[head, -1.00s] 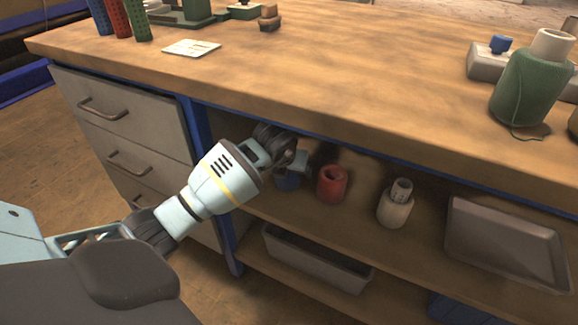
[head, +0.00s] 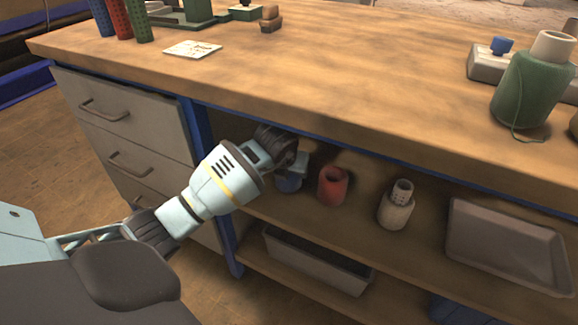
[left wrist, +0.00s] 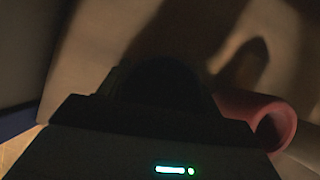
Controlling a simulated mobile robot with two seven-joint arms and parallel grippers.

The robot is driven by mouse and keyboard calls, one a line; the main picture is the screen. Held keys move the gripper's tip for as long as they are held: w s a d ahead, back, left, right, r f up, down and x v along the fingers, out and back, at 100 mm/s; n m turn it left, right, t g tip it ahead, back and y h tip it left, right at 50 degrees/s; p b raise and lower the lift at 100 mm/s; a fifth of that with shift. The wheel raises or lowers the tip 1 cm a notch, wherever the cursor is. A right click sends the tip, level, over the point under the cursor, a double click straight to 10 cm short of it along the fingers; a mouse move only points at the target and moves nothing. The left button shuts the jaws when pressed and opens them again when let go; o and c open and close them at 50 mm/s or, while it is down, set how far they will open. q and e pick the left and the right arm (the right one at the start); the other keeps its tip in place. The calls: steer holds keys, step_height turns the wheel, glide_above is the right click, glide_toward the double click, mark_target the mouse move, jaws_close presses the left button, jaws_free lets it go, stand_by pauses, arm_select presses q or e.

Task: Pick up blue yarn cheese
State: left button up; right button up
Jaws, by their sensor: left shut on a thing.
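The blue yarn cheese (head: 289,185) is on the cabinet's upper shelf, under the worktop, partly covered by my gripper. My left gripper (head: 291,164) reaches in from the left and is shut on it from above. I cannot tell whether the cheese touches the shelf. In the left wrist view the held cheese (left wrist: 163,82) is only a dark shape in front of the gripper. My right gripper is not in view.
A red yarn cheese (head: 332,187) stands close to the right, also seen in the left wrist view (left wrist: 268,122). The worktop edge (head: 330,128) is close above my gripper.

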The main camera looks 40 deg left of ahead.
arm_select(q)
steer(key=shift+r, duration=0.4)
steer(key=s+d+p, duration=0.1)
steer(key=s, duration=0.1)
steer(key=s+d+p, duration=0.1)
steer(key=s, duration=0.2)
steer(key=s+d+r+p, duration=0.1)
steer(key=s, duration=0.1)
steer(key=shift+s+d, duration=0.2)
steer(key=s+d, duration=0.4)
steer(key=s, duration=0.5)
steer(key=shift+f+p, duration=0.15)
steer(key=shift+p, duration=0.25)
